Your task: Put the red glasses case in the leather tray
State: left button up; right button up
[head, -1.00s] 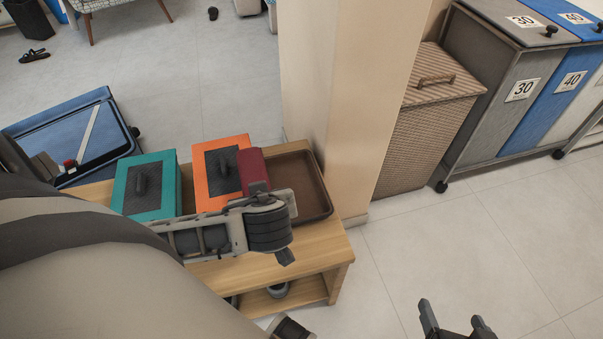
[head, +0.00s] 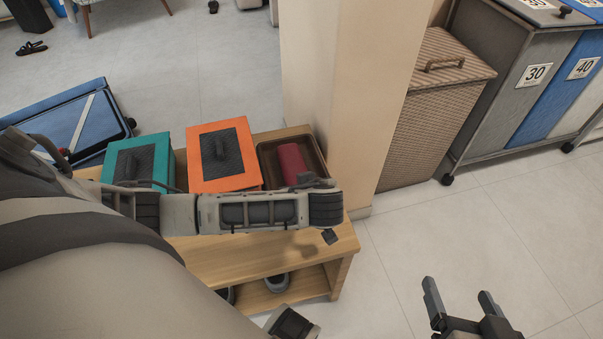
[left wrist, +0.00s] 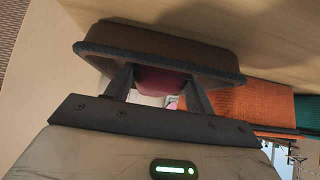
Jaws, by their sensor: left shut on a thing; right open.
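The red glasses case (head: 291,163) shows inside the outline of the brown leather tray (head: 315,153) in the head view. My left gripper (left wrist: 160,85) is shut on the case, whose reddish end (left wrist: 163,82) shows between its fingers in the left wrist view. The tray's dark edge (left wrist: 150,42) is close beyond the fingers there. Whether the case touches the tray floor cannot be told. In the head view my left wrist hides the tray's near edge. My right gripper (head: 459,288) is open and empty above the floor at lower right.
An orange box (head: 214,178) and a teal box (head: 128,152) stand left of the tray on the wooden bench (head: 270,254). Shoes (head: 277,283) sit on its lower shelf. A beige pillar (head: 350,100) rises behind the tray, with a wicker hamper (head: 425,130) to its right.

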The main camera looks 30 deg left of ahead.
pick_arm(q)
jog(key=shift+r, duration=0.1)
jog(key=o, duration=1)
jog(key=shift+o, duration=0.2)
